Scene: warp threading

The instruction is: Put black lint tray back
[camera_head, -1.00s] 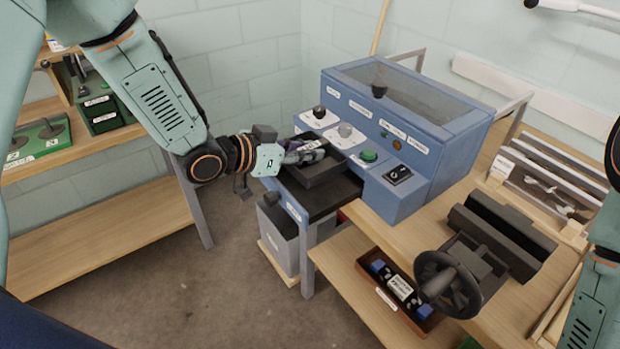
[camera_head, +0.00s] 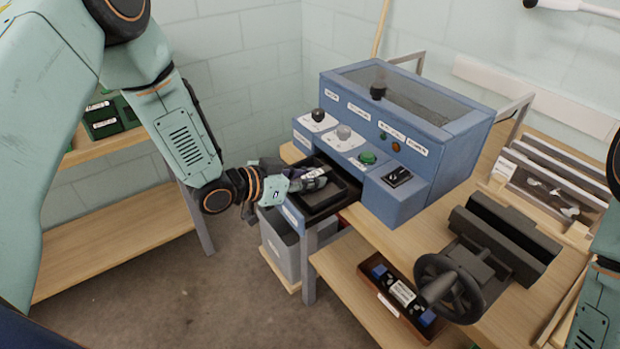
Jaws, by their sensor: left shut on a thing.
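The black lint tray (camera_head: 338,202) is a shallow open box at the lower front left of the blue machine (camera_head: 437,172). It sits low within the black opening behind a blue front panel (camera_head: 291,215). I cannot tell whether it rests fully on the bottom. My left gripper (camera_head: 317,181) reaches in from the left and is shut on the tray's left side; its fingers partly hide that edge. Only part of my right arm shows at the right edge, and its gripper is out of view.
The machine's knobs and green button (camera_head: 367,158) stand just behind the tray. A grey bin (camera_head: 281,243) is below the front panel. A black handwheel (camera_head: 447,287) is on the bench at right, with a brown box (camera_head: 390,303) on the lower shelf.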

